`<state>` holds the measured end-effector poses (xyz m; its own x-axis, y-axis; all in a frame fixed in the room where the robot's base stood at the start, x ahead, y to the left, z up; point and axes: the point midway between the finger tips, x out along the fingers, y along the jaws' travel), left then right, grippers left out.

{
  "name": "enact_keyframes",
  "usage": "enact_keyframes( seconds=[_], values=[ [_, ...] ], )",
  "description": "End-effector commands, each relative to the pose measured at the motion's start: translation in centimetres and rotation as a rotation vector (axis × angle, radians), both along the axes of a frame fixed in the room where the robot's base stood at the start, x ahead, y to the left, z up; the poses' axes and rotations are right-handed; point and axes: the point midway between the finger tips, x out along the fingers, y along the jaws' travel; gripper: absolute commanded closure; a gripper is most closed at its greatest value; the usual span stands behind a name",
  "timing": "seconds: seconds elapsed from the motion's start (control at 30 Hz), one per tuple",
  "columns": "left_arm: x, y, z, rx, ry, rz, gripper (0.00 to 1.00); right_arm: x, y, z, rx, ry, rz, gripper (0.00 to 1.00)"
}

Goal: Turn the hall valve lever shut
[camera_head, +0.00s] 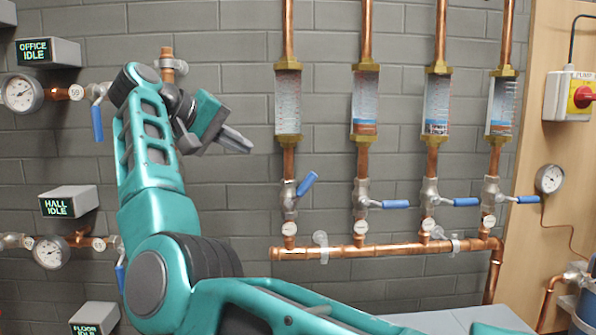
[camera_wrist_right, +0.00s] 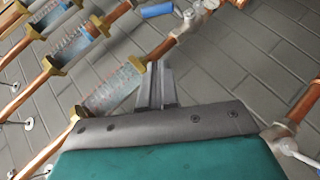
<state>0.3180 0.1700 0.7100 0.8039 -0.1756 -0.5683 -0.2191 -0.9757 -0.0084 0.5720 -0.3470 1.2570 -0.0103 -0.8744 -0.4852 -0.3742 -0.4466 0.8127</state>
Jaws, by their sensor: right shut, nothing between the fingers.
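The hall display (camera_head: 67,202) reads "HALL IDLE" on the left of the wall, in the head view. Below it a round gauge (camera_head: 50,252) sits on a copper pipe. A blue lever (camera_head: 120,275) hangs down at that pipe's right end, partly hidden by my right arm. My right gripper (camera_head: 248,147) is shut and empty, up and to the right of this lever, in front of the bare wall. Its shut fingertips show in the wrist view (camera_wrist_right: 156,68). My left gripper is not in view.
Several sight tubes (camera_head: 288,103) stand over a copper manifold (camera_head: 345,251). The leftmost manifold lever (camera_head: 307,184) tilts up right; the others (camera_head: 396,204) lie level. The office lever (camera_head: 97,122) hangs down. A red switch (camera_head: 581,97) is at right.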

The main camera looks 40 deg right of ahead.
Motion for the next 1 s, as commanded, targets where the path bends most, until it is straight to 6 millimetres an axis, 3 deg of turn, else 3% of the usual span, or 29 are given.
enact_keyframes(
  seconds=[0.27,0.6,1.0],
  values=[
    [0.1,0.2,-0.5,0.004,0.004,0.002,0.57,-0.1,-2.7,-1.6,0.001,0.0,-0.004,1.0],
    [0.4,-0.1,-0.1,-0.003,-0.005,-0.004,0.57,-0.2,-9.2,-5.1,0.0,0.0,-0.005,1.0],
    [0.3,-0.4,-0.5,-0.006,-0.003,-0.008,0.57,-2.6,-10.6,-7.0,-0.001,-0.002,-0.001,1.0]
  ],
)
